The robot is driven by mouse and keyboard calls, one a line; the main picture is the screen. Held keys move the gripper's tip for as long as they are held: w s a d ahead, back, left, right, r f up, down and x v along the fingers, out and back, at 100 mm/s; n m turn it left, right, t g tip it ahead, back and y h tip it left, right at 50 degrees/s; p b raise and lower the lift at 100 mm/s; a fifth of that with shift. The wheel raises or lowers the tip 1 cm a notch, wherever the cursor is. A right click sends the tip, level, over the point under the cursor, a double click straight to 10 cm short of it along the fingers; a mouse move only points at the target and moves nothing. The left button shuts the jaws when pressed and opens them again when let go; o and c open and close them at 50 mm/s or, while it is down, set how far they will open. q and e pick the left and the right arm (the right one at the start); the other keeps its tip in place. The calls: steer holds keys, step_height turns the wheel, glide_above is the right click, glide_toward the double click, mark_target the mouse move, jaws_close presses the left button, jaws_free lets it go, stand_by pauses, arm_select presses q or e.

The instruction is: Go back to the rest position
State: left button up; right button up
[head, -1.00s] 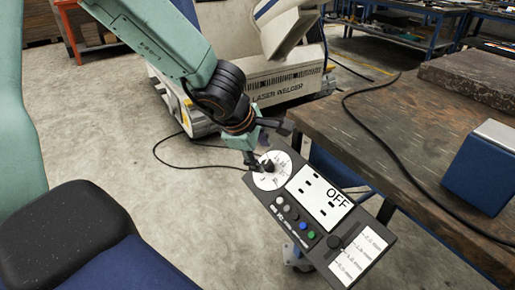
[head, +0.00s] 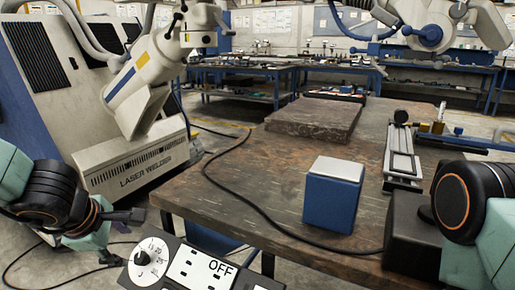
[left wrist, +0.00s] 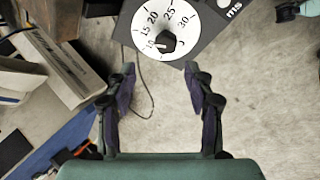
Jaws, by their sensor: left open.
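My left gripper (head: 122,238) is at the lower left of the head view, open and empty, just above and left of the control panel's dial. In the left wrist view its two fingers (left wrist: 160,75) are spread wide with only floor between them. The panel's white dial (head: 147,262) with a black knob is clear of the fingers; the dial also shows at the top of the left wrist view (left wrist: 168,18).
A wooden table (head: 262,180) carries a blue box (head: 333,195), a dark slab (head: 313,118), a grey rail device (head: 401,158) and a black cable. A laser welder (head: 135,165) stands at the left. Workbenches are at the back. Floor beneath the left gripper is open.

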arm_select(q)
steer(key=s+d+f+m+g+p, duration=0.1)
steer(key=s+d+f+m+p, duration=0.25)
steer(key=s+f+m, duration=0.5)
steer(key=s+d+f+m+g+p, duration=0.2)
steer(key=s+d+f+m, duration=0.2)
steer(key=s+f+m, duration=0.5)
steer(key=s+d+f+m+g+p, duration=0.1)
steer(key=s+f+m+g, duration=0.1)
steer(key=s, duration=0.8)
steer(key=shift+s+d+f+m+g+h, duration=0.2)
steer(key=shift+f+m+g+h, duration=0.15)
steer(key=shift+f+g, duration=0.25)
steer(key=shift+f, duration=0.1)
